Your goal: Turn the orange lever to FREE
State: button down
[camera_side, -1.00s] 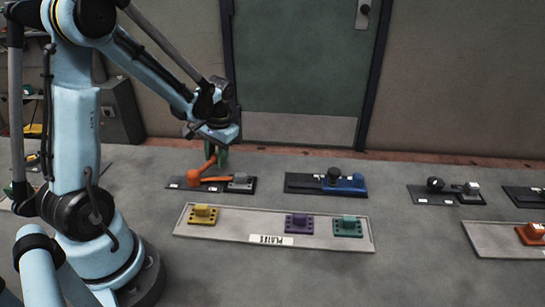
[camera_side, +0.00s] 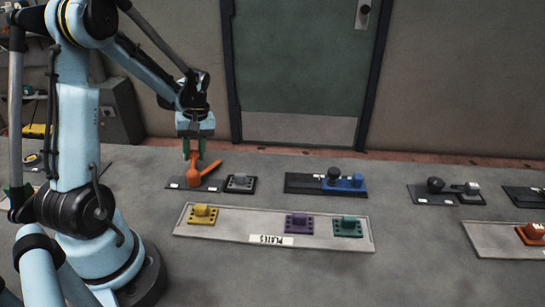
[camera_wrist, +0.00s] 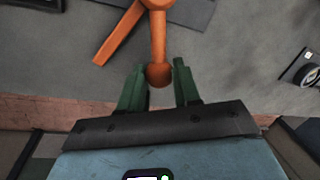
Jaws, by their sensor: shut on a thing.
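The orange lever (camera_side: 203,178) stands on a dark base with small white labels, too small to read. One of its arms rises to a ball end between the green fingers of my gripper (camera_side: 193,155). Its other arm points up and right in the side view, clear of the grey block plate (camera_side: 239,184). In the wrist view the lever (camera_wrist: 158,40) shows both arms meeting at a hub near the top edge. The fingers of my gripper (camera_wrist: 159,88) are shut on the ball end.
A tray labelled PLATES (camera_side: 190,229) lies in front with yellow, purple and teal plates. To the right stand a blue-and-black press (camera_side: 335,181), another dark press (camera_side: 447,190) and a second tray (camera_side: 490,241) with an orange plate. Bare table lies between them.

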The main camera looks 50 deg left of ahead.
jog(key=shift+s+a+n+h, duration=0.25)
jog(key=shift+s+n, duration=0.55)
jog(key=shift+n, duration=0.4)
jog(key=shift+s+a+n+h, duration=0.15)
jog(key=shift+s+a+n, duration=0.1)
jog(key=shift+s+n, duration=0.75)
jog(key=shift+w, duration=0.2)
jog(key=c, duration=0.8)
grip_release()
jog(key=r, duration=0.4)
jog(key=w+r, duration=0.1)
jog(key=r, duration=0.3)
jog(key=w+r, duration=0.1)
jog(key=r, duration=0.3)
jog(key=shift+w+a, duration=0.15)
jog(key=d+m+t, duration=0.3)
jog(key=d+m, duration=0.3)
jog(key=d, duration=0.2)
jog(key=w+d+m+t, duration=0.1)
jog(key=d+m+t, duration=0.2)
jog(key=d+m, duration=0.3)
jog(key=w+d+m+t, duration=0.1)
jog(key=d+m+t, duration=0.2)
jog(key=d+m, duration=0.4)
jog(key=shift+w+d+f, duration=0.1)
jog(key=shift+d+f, duration=0.05)
jog(key=shift+d, duration=1)
jog(key=shift+w+d+f, duration=0.1)
jog(key=shift+d, duration=1)
